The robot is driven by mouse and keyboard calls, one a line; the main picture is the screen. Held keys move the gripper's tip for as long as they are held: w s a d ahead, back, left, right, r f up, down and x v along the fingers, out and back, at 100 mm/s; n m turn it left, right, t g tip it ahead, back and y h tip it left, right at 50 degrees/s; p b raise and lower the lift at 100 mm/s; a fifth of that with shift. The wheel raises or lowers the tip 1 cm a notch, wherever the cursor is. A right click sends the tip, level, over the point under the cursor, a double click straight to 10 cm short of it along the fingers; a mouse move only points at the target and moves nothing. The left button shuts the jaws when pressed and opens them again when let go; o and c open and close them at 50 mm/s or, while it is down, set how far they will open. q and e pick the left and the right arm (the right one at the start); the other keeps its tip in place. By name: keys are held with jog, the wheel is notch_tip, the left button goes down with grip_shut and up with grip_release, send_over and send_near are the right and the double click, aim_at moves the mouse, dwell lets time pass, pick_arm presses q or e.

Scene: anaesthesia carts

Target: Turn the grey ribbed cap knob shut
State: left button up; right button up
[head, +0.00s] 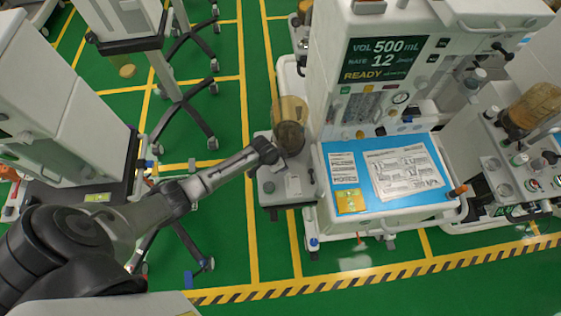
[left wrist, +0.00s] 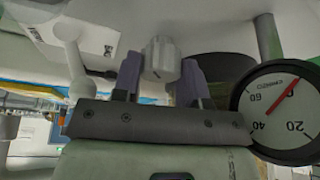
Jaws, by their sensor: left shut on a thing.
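The grey ribbed cap knob (left wrist: 162,60) shows in the left wrist view, pale and rounded, between the two purple-grey fingers of my left gripper (left wrist: 160,82). The fingers are shut on its sides. In the head view my left arm reaches in from the left, and the left gripper (head: 268,155) is at the small side unit (head: 292,184), just below the amber canister (head: 290,122). The knob cannot be made out there, as the gripper covers that spot. My right gripper is in neither view.
A round gauge (left wrist: 285,112) with a red needle is close to the right of my left gripper. The anaesthesia cart with its blue worktop (head: 330,203) stands to the right. A white cart (head: 60,130) is at the left.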

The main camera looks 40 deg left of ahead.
pick_arm(q)
jog(key=shift+m, duration=0.3)
jog(key=o, duration=0.8)
jog(key=shift+o, duration=0.6)
